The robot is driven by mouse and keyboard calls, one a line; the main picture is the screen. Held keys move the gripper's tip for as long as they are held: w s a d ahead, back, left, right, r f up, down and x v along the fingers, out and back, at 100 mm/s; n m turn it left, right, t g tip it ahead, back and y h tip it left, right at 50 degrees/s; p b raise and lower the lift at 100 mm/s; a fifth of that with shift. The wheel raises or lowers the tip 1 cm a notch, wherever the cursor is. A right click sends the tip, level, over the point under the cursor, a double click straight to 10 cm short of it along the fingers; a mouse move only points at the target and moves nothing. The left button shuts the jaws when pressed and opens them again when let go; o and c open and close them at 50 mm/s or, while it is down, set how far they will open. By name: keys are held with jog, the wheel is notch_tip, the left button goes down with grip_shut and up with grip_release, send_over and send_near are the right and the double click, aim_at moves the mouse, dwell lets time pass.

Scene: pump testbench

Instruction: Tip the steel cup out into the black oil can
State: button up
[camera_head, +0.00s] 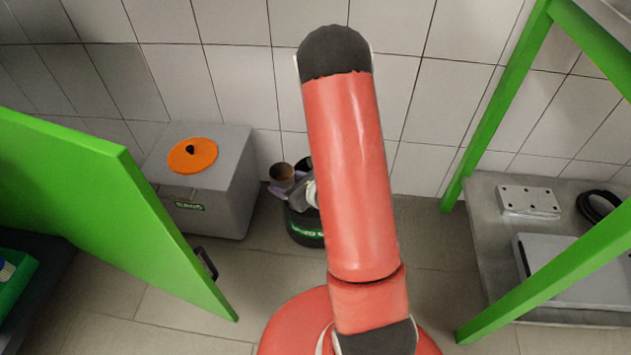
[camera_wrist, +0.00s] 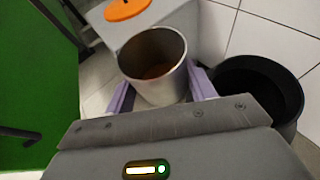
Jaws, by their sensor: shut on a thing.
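The steel cup (camera_wrist: 153,88) is held in my gripper (camera_wrist: 160,92), whose purple fingers close on its sides. In the wrist view I see into its mouth, and its inside looks brownish; I cannot tell how much it holds. It looks close to upright. In the head view the cup (camera_head: 282,173) is small, left of my arm. The black oil can (camera_wrist: 262,92) is open-topped and stands to the right of the cup in the wrist view, apart from it. In the head view the can (camera_head: 305,233) stands on the floor, partly hidden by my gripper and arm.
A grey box (camera_head: 225,185) with an orange lid (camera_head: 192,155) stands left of the can, against the tiled wall. A green panel (camera_head: 110,200) is at the left. A green-framed shelf (camera_head: 480,210) with a metal plate is at the right.

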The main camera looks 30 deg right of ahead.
jog(key=s+d+f+n+y+b, duration=0.1)
jog(key=s+d+f+b, duration=0.1)
jog(key=f+b, duration=0.5)
notch_tip(320, 180, down, 3)
jog(key=shift+s+d+r+g, duration=0.1)
jog(key=shift+s+d+g, duration=0.2)
jog(key=shift+s, duration=0.4)
jog(key=w+d+r+m+g+y, duration=0.3)
jog(key=r+m, duration=0.3)
jog(key=r, duration=0.2)
jog(key=shift+w+d+r+g+y+p, duration=0.3)
jog(key=shift+d+y+p, duration=0.2)
jog(key=shift+d, duration=0.15)
jog(key=shift+r+m+p, duration=0.2)
jog(key=shift+m+p, duration=0.1)
jog(key=shift+m, duration=0.1)
jog(key=shift+w+d+f+m+g+y, duration=0.15)
jog(key=shift+m+g+y, duration=0.25)
jog(key=shift+m+y, duration=0.5)
